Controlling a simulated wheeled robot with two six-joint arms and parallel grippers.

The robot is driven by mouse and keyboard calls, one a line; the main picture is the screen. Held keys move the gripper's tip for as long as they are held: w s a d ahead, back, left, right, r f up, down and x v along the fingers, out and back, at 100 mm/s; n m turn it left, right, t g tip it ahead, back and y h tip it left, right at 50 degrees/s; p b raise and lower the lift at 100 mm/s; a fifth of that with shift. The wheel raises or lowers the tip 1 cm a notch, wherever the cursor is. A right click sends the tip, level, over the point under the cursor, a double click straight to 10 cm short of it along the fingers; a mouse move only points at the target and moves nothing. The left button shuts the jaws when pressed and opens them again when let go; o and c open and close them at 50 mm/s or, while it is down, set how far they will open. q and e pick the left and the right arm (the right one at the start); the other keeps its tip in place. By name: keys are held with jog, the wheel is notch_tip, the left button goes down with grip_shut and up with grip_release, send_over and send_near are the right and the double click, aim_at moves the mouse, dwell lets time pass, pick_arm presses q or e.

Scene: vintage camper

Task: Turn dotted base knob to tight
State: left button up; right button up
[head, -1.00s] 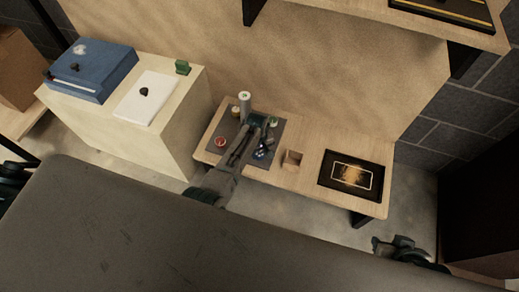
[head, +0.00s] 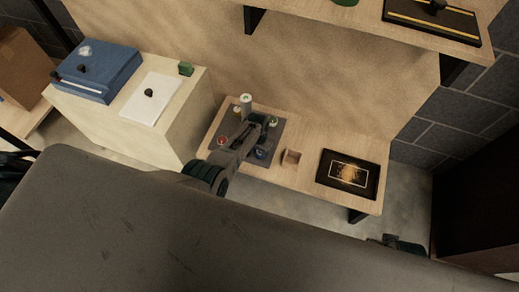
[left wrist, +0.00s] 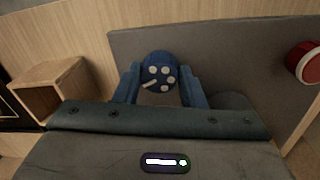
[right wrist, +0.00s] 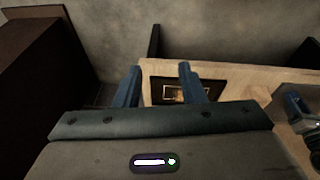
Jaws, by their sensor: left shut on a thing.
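The dotted base knob (left wrist: 158,70) is blue and round, with several white dots and a short white bar on its top. In the left wrist view it sits between the two blue fingers of my left gripper (left wrist: 160,88), which is shut on it. The bar points to the lower left there. In the head view my left gripper (head: 264,140) is over the grey mat, and the blue knob (head: 261,154) shows partly beside it. My right gripper (right wrist: 160,85) is open and empty, away from the mat.
A small open wooden box (head: 291,158) and a black framed panel (head: 330,182) lie to the right on the bench. A pale cabinet (head: 174,142) stands at left.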

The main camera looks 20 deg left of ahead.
pick_arm(q)
jog(key=m, duration=0.4)
jog(key=shift+m+p, duration=0.3)
jog(key=m, duration=0.4)
jog(key=shift+m, duration=0.3)
jog(key=shift+w+m, duration=0.1)
jog(key=shift+m, duration=0.8)
jog(key=m, duration=0.3)
jog(key=shift+m+y+p, duration=0.3)
jog(key=shift+m, duration=0.9)
jog(key=shift+d+m, duration=0.1)
jog(key=shift+m, duration=1.8)
pick_arm(e)
jog(key=shift+g, duration=0.3)
jog(key=shift+s+d+f, duration=0.15)
jog(key=shift+f, duration=1.25)
jog(key=shift+s+d+f, duration=0.1)
jog(key=shift+f, duration=1.3)
